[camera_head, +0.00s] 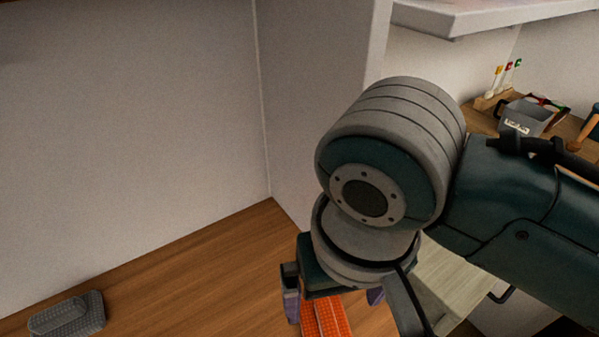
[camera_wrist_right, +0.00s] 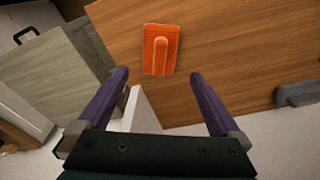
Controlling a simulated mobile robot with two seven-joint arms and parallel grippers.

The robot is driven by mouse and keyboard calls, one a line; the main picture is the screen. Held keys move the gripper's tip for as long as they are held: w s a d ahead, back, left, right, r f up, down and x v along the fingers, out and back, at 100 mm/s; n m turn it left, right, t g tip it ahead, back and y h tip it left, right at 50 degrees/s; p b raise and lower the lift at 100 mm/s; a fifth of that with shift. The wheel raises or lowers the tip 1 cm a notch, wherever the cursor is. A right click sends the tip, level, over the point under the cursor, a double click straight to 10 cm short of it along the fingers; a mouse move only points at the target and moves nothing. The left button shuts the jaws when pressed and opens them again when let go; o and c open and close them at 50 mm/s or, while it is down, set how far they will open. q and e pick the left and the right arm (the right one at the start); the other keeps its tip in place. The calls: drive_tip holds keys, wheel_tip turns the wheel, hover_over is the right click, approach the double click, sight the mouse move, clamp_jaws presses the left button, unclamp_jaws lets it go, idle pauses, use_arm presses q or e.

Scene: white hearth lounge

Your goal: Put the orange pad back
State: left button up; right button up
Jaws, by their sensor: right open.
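The orange pad (camera_head: 325,318) is a flat rectangle with a raised grip along its middle. It lies on the brown wooden surface (camera_head: 200,275) and shows whole in the right wrist view (camera_wrist_right: 160,50). My right gripper (camera_head: 333,297) is open, with its two purple fingers pointing down towards the pad. In the right wrist view the fingers (camera_wrist_right: 160,75) stand apart on either side of the pad's near end, and nothing is between them. In the head view my wrist hides part of the pad. My left gripper is not in view.
A grey pad of similar shape (camera_head: 66,315) lies on the wood at the left. A pale wall (camera_head: 130,120) and a white upright (camera_head: 315,90) stand behind. A grey bin (camera_head: 525,117) is at the far right. Bare wood lies between the two pads.

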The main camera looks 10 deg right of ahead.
drive_tip(key=s+d+r+n+t, duration=0.2)
drive_tip(key=s+d+r, duration=0.3)
drive_tip(key=s+d, duration=0.4)
drive_tip(key=shift+s+d+r+n, duration=0.2)
drive_tip(key=shift+s+d+n, duration=0.1)
drive_tip(key=shift+s, duration=0.7)
